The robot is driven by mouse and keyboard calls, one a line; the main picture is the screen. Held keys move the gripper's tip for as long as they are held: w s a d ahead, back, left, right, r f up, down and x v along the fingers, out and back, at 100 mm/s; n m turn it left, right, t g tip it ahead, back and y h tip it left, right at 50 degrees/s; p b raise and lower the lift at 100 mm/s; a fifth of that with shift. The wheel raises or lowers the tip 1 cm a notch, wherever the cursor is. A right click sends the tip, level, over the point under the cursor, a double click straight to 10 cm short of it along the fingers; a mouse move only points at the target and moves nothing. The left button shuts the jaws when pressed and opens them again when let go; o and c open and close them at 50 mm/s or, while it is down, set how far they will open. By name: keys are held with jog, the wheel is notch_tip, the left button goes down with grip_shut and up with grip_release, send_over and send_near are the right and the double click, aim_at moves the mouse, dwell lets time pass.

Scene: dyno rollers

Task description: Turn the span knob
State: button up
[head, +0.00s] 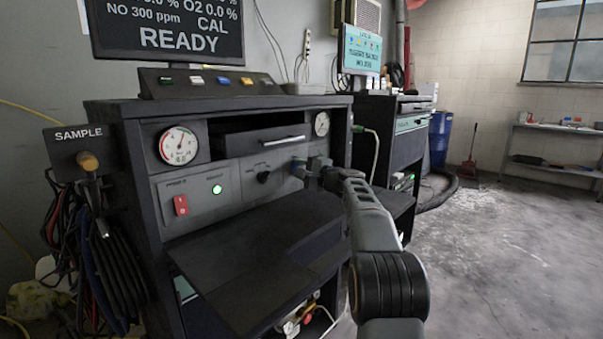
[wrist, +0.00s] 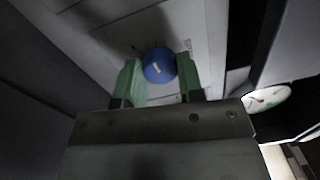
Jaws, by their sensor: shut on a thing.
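The span knob (wrist: 158,66) is a round blue knob with a short white mark, seen in the wrist view on a grey panel. My gripper (wrist: 160,80) has its two green fingers on either side of the knob and is shut on it. In the head view my gripper (head: 303,168) is at the right part of the console's front panel, and the knob is mostly hidden there. A black knob (head: 263,177) sits on the panel to the left of my gripper.
The grey console (head: 225,172) has a red switch (head: 181,205), a green light (head: 217,189) and a round gauge (head: 178,146). A dark drawer (head: 262,140) with a handle is above the panel. A dark shelf (head: 250,245) juts out below. The screen (head: 170,30) reads CAL READY.

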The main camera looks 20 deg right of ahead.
dwell(0.4)
jog(key=o, duration=0.9)
jog(key=v, duration=1.3)
jog(key=shift+s+d+f, duration=0.1)
jog(key=shift+s, duration=0.3)
